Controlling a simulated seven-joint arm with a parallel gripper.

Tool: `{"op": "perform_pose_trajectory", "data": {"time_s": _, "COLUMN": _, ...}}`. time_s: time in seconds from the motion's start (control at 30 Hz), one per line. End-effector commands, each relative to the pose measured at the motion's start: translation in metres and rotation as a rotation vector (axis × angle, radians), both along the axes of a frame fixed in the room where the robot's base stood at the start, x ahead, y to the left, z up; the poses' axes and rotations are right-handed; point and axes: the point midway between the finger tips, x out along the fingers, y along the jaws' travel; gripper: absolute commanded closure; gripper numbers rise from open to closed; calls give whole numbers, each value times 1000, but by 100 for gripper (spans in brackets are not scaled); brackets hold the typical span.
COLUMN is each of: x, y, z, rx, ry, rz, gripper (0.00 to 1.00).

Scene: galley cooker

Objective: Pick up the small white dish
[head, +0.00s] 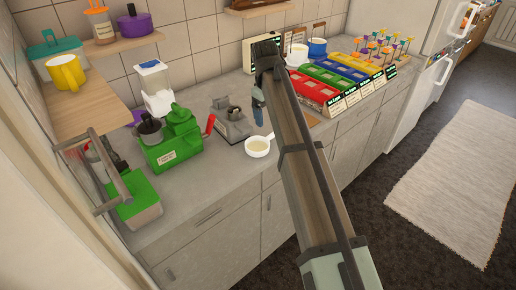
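A small white dish (258,147) stands upright on the grey counter, near its front edge, just left of my arm. It looks like a shallow round bowl with a pale inside and a short light projection at its upper right. My arm rises from the bottom of the head view and bends at the dark joint at its top. A narrow blue-grey part below that joint, above the dish in the picture, seems to be my gripper (258,112). It appears apart from the dish. Its fingers are too small and partly hidden to read.
A green machine (174,145) and a grey appliance (230,122) stand left of and behind the dish. A green-lidded box (135,198) is at the counter's left. Coloured bins (335,82) line the right side. A wall shelf (85,97) overhangs the left. Counter in front of the green machine is clear.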

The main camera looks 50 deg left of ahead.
Motion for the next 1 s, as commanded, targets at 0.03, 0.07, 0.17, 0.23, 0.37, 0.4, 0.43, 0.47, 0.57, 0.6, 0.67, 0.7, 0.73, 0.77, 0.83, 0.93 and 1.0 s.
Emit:
{"op": "perform_pose_trajectory", "data": {"time_s": 0.03, "x": 1, "y": -1, "z": -9, "rx": -2, "ry": 1, "rz": 0, "gripper": 11}}
{"op": "perform_pose_trajectory", "data": {"time_s": 0.07, "x": 1, "y": -1, "z": -13, "rx": -1, "ry": 1, "rz": 0, "gripper": 11}}
{"op": "perform_pose_trajectory", "data": {"time_s": 0.17, "x": 3, "y": -1, "z": -24, "rx": 0, "ry": 0, "rz": -1, "gripper": 11}}
{"op": "perform_pose_trajectory", "data": {"time_s": 0.23, "x": 3, "y": 0, "z": -27, "rx": 0, "ry": 0, "rz": -1, "gripper": 11}}
{"op": "perform_pose_trajectory", "data": {"time_s": 0.37, "x": 4, "y": -1, "z": -32, "rx": 0, "ry": 0, "rz": -1, "gripper": 11}}
{"op": "perform_pose_trajectory", "data": {"time_s": 0.4, "x": 4, "y": -1, "z": -35, "rx": -1, "ry": 1, "rz": -1, "gripper": 11}}
{"op": "perform_pose_trajectory", "data": {"time_s": 0.43, "x": 4, "y": -1, "z": -38, "rx": -1, "ry": 1, "rz": -1, "gripper": 11}}
{"op": "perform_pose_trajectory", "data": {"time_s": 0.47, "x": 4, "y": -2, "z": -41, "rx": 0, "ry": 0, "rz": -1, "gripper": 11}}
{"op": "perform_pose_trajectory", "data": {"time_s": 0.57, "x": 5, "y": -2, "z": -55, "rx": -1, "ry": 1, "rz": -1, "gripper": 11}}
{"op": "perform_pose_trajectory", "data": {"time_s": 0.6, "x": 5, "y": -3, "z": -61, "rx": -1, "ry": 1, "rz": -1, "gripper": 11}}
{"op": "perform_pose_trajectory", "data": {"time_s": 0.67, "x": 6, "y": -2, "z": -68, "rx": -1, "ry": 1, "rz": -1, "gripper": 11}}
{"op": "perform_pose_trajectory", "data": {"time_s": 0.7, "x": 7, "y": -2, "z": -72, "rx": 0, "ry": 0, "rz": -1, "gripper": 11}}
{"op": "perform_pose_trajectory", "data": {"time_s": 0.73, "x": 7, "y": -2, "z": -75, "rx": 0, "ry": 0, "rz": -1, "gripper": 11}}
{"op": "perform_pose_trajectory", "data": {"time_s": 0.77, "x": 8, "y": -2, "z": -77, "rx": 0, "ry": 0, "rz": -1, "gripper": 11}}
{"op": "perform_pose_trajectory", "data": {"time_s": 0.83, "x": 8, "y": -2, "z": -79, "rx": 0, "ry": 0, "rz": -1, "gripper": 11}}
{"op": "perform_pose_trajectory", "data": {"time_s": 0.93, "x": 8, "y": -2, "z": -78, "rx": 1, "ry": 0, "rz": -1, "gripper": 11}}
{"op": "perform_pose_trajectory", "data": {"time_s": 1.0, "x": 8, "y": -2, "z": -78, "rx": 0, "ry": 0, "rz": -1, "gripper": 11}}
